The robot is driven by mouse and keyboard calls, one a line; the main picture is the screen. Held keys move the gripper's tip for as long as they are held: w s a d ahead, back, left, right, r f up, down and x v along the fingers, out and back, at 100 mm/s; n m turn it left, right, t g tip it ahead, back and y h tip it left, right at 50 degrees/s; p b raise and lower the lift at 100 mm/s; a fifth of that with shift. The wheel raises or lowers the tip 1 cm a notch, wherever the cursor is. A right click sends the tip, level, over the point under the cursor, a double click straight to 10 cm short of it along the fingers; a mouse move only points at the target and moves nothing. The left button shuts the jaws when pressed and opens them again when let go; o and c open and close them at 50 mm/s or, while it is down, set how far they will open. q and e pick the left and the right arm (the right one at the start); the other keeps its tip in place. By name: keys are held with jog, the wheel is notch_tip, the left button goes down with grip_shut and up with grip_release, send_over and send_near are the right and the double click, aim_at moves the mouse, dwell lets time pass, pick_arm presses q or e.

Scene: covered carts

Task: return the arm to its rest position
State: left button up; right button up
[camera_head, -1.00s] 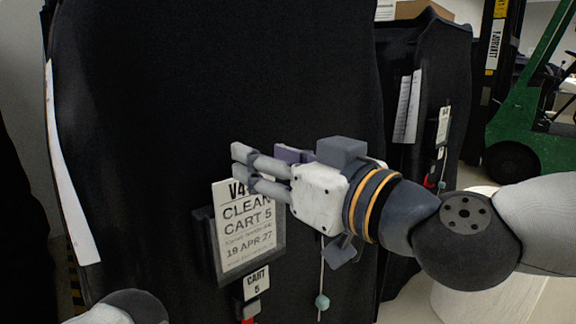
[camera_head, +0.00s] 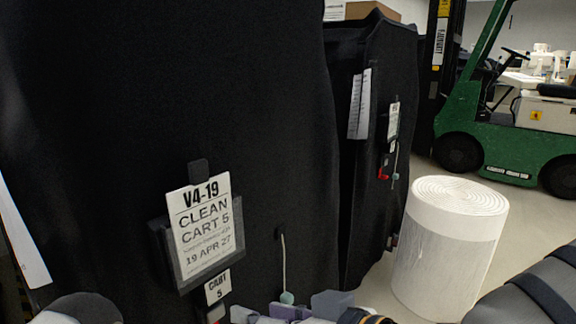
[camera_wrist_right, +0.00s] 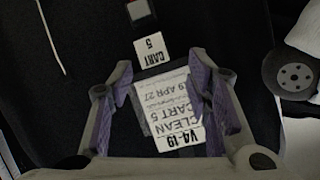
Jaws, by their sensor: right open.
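My right gripper (camera_head: 268,314) is low at the bottom edge of the head view, partly cut off, in front of the black covered cart (camera_head: 255,90). In the right wrist view its two purple-padded fingers (camera_wrist_right: 160,75) are spread open with nothing held between them. Beyond them is the white "V4-19 CLEAN CART 5" card (camera_wrist_right: 177,110). In the head view this card (camera_head: 203,222) stands, slightly tilted, in a dark holder (camera_head: 160,250) on the cart's cover, apart from the gripper. My left gripper is out of view.
A second covered cart (camera_head: 348,200), a white wrapped roll (camera_head: 445,255) and a green forklift (camera_head: 495,140) stand to the right. Floor shows between roll and forklift.

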jog(key=s+d+f+m+g+h+p, duration=0.1)
jog(key=s+d+f+g+h, duration=0.15)
jog(key=s+f, duration=0.3)
jog(key=s+d+f+m+g+h, duration=0.1)
jog(key=s+d+f+m, duration=0.1)
jog(key=s+d+f, duration=0.4)
jog(key=s+d+f+m+g+h+p, duration=0.15)
jog(key=s+f, duration=0.25)
jog(key=f, duration=0.4)
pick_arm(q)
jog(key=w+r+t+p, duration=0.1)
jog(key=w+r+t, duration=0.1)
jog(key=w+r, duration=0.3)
pick_arm(e)
jog(key=s+d+f+m+g+h, duration=0.1)
jog(key=s+d+f+g+h, duration=0.1)
jog(key=s+d, duration=0.6)
jog(key=s+d+f+m+g+h, duration=0.1)
jog(key=s+d+f+g+h, duration=0.2)
jog(key=s+d, duration=0.5)
jog(key=shift+s+d+f+h, duration=0.3)
jog(key=shift+s+f, duration=0.1)
jog(key=shift+s, duration=0.85)
